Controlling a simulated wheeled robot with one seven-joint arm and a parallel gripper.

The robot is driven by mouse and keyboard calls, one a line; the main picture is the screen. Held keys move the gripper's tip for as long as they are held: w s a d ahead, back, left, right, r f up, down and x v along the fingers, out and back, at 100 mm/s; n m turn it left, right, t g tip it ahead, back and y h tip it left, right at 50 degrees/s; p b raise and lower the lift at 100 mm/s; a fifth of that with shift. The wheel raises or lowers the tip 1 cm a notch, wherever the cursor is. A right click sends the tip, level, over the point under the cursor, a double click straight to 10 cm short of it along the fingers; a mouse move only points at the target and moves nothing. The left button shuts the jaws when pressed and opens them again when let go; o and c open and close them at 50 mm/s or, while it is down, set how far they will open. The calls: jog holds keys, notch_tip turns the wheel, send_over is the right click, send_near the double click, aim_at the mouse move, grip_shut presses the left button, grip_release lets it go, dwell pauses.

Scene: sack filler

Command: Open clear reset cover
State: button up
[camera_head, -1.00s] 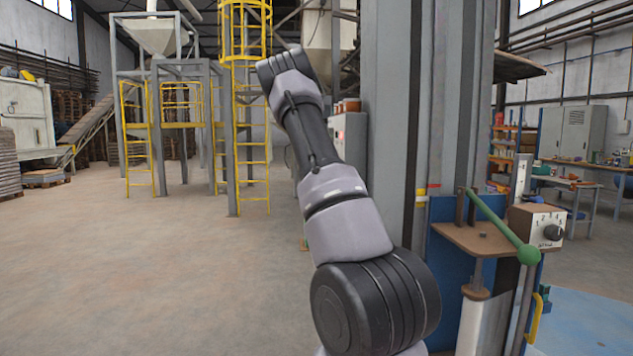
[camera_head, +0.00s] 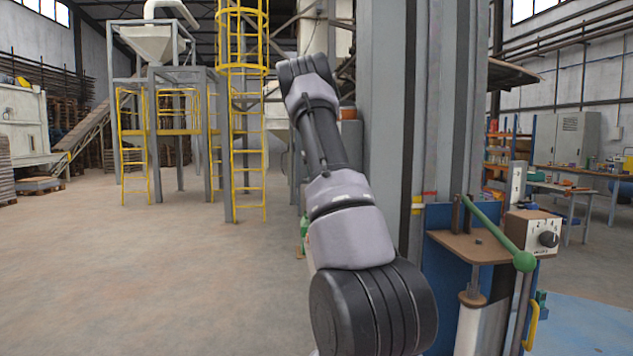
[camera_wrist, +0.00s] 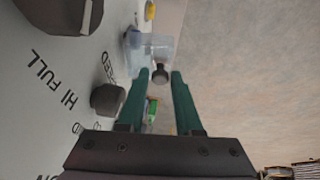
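In the wrist view, a clear, faintly bluish cover (camera_wrist: 161,45) stands out from a pale control panel (camera_wrist: 72,82). A small dark round knob (camera_wrist: 160,73) shows at the near end of the cover, and it appears between my fingertips. My gripper (camera_wrist: 160,78) has two teal fingers spread apart, with a visible gap between them. I cannot tell whether either finger touches the knob. The cover looks shut, but its hinge is not clear. In the head view my arm hides the gripper and the cover.
The panel carries larger dark knobs (camera_wrist: 108,98) close beside my left finger, and printed labels. In the head view a grey column (camera_head: 440,110) and a green-knobbed lever (camera_head: 524,261) stand right of my arm. Floor at left is clear.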

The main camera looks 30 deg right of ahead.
jog(key=shift+o, duration=0.9)
jog(key=v, duration=1)
jog(key=shift+r, duration=0.35)
jog(key=shift+a, duration=0.15)
